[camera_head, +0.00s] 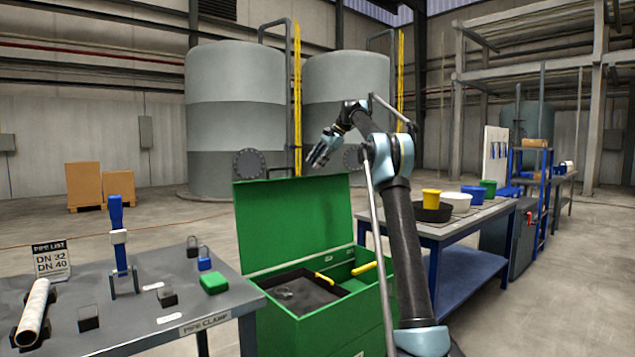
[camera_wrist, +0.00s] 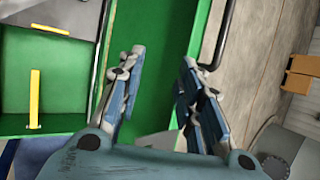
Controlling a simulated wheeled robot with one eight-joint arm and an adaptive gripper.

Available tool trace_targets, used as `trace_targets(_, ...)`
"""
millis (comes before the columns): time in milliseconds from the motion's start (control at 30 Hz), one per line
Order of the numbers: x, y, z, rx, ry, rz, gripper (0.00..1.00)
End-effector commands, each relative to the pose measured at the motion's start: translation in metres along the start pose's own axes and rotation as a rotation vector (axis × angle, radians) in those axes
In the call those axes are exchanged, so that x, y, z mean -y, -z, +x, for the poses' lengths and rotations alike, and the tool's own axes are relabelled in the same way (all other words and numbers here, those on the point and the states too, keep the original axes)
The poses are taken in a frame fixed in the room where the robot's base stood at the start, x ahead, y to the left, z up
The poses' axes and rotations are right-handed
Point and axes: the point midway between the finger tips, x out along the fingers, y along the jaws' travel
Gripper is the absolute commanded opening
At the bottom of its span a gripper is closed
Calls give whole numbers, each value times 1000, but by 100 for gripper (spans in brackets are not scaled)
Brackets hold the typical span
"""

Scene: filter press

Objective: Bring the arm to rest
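My gripper (camera_head: 318,152) is raised in front of the tanks, near the top edge of the open lid of the green chest (camera_head: 290,222) in the head view. My arm reaches up from the lower right and bends over to the left. In the wrist view, the two fingers of my gripper (camera_wrist: 163,62) stand apart with nothing between them. Green chest surface and bare floor show beyond them.
The green chest holds a dark tray (camera_head: 300,292) and yellow bars (camera_head: 363,268). A grey bench (camera_head: 225,298) with a pipe, clamp and small blocks stands left. A blue-framed table (camera_head: 470,222) with bowls stands right. Two grey tanks (camera_head: 235,110) are behind.

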Motion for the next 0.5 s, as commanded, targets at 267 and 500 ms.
trace_targets(267, -35, -20, -20, -39, -29, -62, 33)
trace_targets(500, -88, -46, -37, -86, -71, -144, 33)
